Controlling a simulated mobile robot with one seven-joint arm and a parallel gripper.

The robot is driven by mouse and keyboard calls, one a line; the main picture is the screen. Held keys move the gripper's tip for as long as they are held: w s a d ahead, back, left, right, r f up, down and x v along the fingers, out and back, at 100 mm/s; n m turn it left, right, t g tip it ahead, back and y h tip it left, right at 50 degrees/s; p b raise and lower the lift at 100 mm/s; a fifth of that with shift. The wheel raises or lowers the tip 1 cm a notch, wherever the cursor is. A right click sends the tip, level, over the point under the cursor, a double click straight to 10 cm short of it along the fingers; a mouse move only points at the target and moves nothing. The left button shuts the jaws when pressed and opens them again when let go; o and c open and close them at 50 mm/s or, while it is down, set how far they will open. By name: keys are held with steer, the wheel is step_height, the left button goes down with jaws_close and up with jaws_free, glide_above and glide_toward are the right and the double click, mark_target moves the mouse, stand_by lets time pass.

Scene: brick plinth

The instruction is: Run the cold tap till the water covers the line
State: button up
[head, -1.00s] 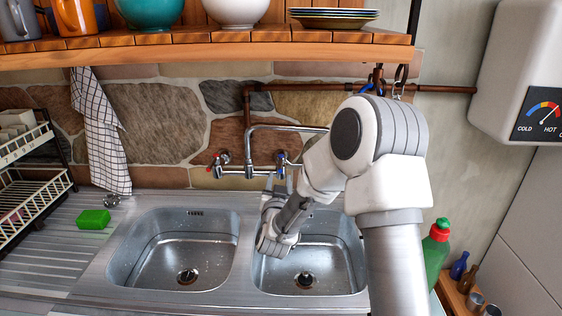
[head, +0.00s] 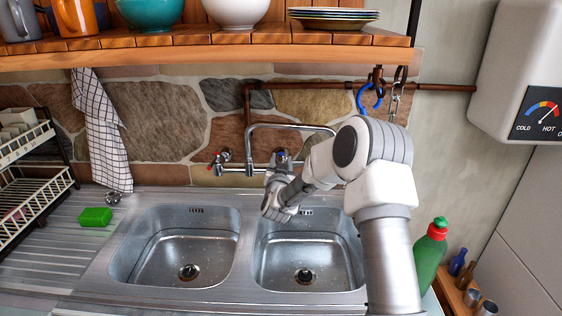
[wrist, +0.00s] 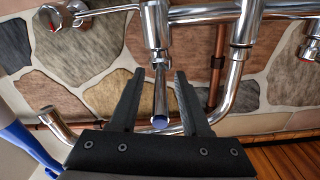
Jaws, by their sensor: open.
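The cold tap (head: 281,155), with a blue mark, sits at the right end of the chrome mixer on the stone wall. In the wrist view, its slim chrome lever (wrist: 160,95) with a blue tip lies between my fingers. My gripper (wrist: 159,73) is open, with a gap on both sides of the lever. In the head view, my gripper (head: 275,176) is just below the cold tap and partly hides it. The spout (head: 290,126) arches over the right basin (head: 330,262). I see no water running. A faint line rings the basin wall.
The red-marked hot tap (head: 217,160) is at the mixer's left; the left basin (head: 155,250) is beside the right one. A green sponge (head: 95,217), dish rack (head: 30,185) and hanging cloth (head: 100,135) are left. A green bottle (head: 430,255) stands right. A wooden shelf (head: 200,52) overhangs.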

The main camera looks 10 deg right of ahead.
jaws_close()
stand_by(1.3)
